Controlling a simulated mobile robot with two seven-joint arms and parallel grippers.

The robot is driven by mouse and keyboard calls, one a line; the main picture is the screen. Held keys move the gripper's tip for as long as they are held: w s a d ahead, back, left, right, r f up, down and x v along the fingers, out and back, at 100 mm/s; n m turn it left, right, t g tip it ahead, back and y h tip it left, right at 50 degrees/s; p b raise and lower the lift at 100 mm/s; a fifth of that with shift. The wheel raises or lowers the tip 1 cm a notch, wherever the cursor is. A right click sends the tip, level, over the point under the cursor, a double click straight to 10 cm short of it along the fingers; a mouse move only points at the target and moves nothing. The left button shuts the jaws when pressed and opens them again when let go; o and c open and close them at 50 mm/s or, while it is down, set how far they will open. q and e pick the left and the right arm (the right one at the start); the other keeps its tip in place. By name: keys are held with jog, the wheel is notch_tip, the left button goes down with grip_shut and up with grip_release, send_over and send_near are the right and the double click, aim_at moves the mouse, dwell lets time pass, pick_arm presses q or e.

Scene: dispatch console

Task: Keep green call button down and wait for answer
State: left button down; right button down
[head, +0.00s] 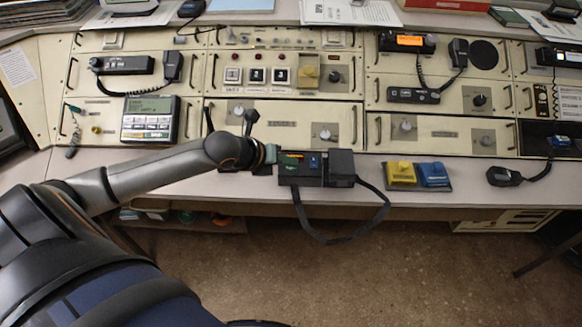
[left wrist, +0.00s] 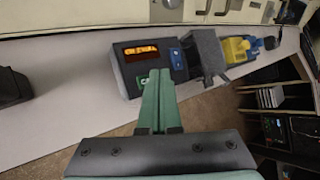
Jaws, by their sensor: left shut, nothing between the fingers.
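A dark desk unit (head: 300,180) sits at the front edge of the desk in the head view. It also shows in the left wrist view (left wrist: 131,82), with a lit orange display (left wrist: 141,52) and a blue button (left wrist: 176,59). A small green button (left wrist: 144,81) with a pale mark shows below the display, partly hidden by my fingers. My left gripper (head: 271,153) is shut and empty, with its green fingertips (left wrist: 158,72) over the unit's front, right beside the green button. I cannot tell whether they touch or press it. My right gripper is not in view.
A black handset part (head: 341,164) with a hanging strap (head: 330,242) is on the unit's right side. Yellow (head: 401,173) and blue (head: 433,174) switches sit further right, then a corded microphone (head: 505,176). Console panels (head: 290,122) rise behind.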

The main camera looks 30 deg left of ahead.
aim_at(288, 174)
pick_arm(q)
jog(key=shift+f, duration=0.3)
jog(key=shift+f, duration=0.45)
dwell(1.6)
jog(key=shift+r, duration=0.1)
dwell(1.1)
jog(key=shift+r+p, duration=0.75)
jog(key=shift+p, duration=0.1)
notch_tip(288, 174, up, 5)
jog(key=p, duration=0.5)
